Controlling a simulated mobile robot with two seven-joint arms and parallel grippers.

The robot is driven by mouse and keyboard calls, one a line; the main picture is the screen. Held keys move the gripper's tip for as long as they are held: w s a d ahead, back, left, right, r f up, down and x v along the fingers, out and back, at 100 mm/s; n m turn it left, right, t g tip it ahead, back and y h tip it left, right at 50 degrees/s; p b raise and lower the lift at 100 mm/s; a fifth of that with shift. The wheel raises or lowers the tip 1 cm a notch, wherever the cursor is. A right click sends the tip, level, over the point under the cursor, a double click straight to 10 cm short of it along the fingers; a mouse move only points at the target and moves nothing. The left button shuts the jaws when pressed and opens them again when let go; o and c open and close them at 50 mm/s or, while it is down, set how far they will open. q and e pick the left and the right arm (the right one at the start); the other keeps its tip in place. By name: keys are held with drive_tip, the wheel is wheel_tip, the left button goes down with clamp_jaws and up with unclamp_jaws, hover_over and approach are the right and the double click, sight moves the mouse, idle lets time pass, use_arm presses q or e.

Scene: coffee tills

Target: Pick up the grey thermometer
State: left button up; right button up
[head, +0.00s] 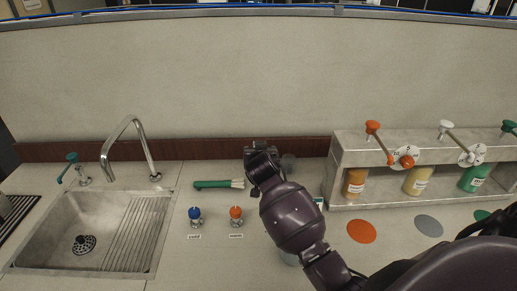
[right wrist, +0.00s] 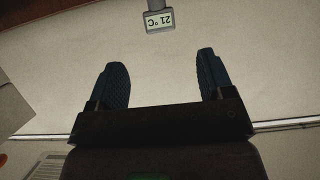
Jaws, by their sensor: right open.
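The grey thermometer (right wrist: 159,19) shows at the top of the right wrist view, with a pale display that reads 21 °C upside down. It lies beyond the fingertips of my right gripper (right wrist: 160,70), about midway between them and apart from both. The right gripper is open with nothing between its dark fingers. In the head view the right gripper (head: 262,160) is over the back of the counter, near the brown back strip. I cannot clearly make out the thermometer there, as my right arm covers part of the counter. My left gripper is not in view.
A steel dispenser shelf (head: 342,190) with several coloured bottles stands to the right. A green-handled brush (head: 212,184) lies left of my gripper. Blue (head: 195,213) and orange (head: 236,212) knobs stand in front of it. A sink (head: 60,230) is at the left.

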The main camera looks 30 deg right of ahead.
drive_tip(key=shift+r+x, duration=0.2)
drive_tip(key=shift+x, duration=2.4)
drive_tip(key=shift+r+x, duration=0.15)
drive_tip(key=shift+x, duration=2.5)
drive_tip(key=shift+w, duration=0.15)
drive_tip(key=c, duration=1)
